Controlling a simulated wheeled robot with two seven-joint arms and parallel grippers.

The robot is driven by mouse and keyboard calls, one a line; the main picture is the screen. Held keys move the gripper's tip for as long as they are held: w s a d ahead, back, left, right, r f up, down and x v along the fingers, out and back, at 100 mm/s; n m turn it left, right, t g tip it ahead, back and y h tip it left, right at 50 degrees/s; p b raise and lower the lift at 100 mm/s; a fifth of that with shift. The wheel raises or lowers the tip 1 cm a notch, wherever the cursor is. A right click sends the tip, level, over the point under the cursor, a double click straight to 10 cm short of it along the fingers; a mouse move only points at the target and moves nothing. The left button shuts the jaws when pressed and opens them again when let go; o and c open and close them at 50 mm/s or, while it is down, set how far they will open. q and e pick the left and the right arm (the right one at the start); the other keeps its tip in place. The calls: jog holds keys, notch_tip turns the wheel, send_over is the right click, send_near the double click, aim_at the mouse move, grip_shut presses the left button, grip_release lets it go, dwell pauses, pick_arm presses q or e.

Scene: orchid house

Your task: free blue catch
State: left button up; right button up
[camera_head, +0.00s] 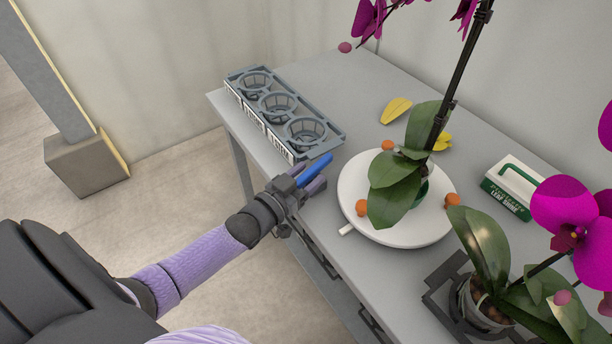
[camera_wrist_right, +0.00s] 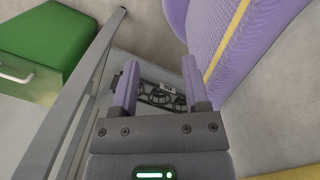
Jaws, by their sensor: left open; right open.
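A slim blue piece (camera_head: 315,169), likely the blue catch, shows at the table's front edge, near the right end of the grey pot rack. My left gripper (camera_head: 307,178) is open at it, one purple finger on each side of the blue piece in the picture. The fingers hide its near end, and I cannot tell whether they touch it or what it is fixed to.
The grey rack (camera_head: 333,142) holds three net pots. A white round dish (camera_head: 400,238) with a short handle bears an orchid and several orange balls. A second potted orchid (camera_head: 487,250), a green-and-white box (camera_head: 508,190) and yellow petals (camera_head: 396,110) are on the table. A green cabinet (camera_wrist_right: 40,45) stands left.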

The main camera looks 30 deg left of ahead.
pick_arm(q)
grip_shut()
jog(key=shift+r+y+p, duration=0.15)
jog(key=shift+y+p, duration=0.15)
jog(key=shift+d+r+n+y+p, duration=0.1)
jog(key=shift+d+n+y+p, duration=0.1)
jog(key=shift+n+y+p, duration=0.8)
jog(key=shift+y, duration=0.4)
jog(key=shift+f+n+y, duration=0.25)
jog(key=shift+n+y, duration=0.05)
pick_arm(e)
jog(key=shift+w+a+r+t, duration=0.3)
jog(key=shift+w+a+r, duration=0.55)
jog(key=shift+a+r, duration=0.25)
jog(key=shift+d, duration=0.1)
pick_arm(q)
grip_release()
pick_arm(e)
jog(key=shift+d, duration=0.25)
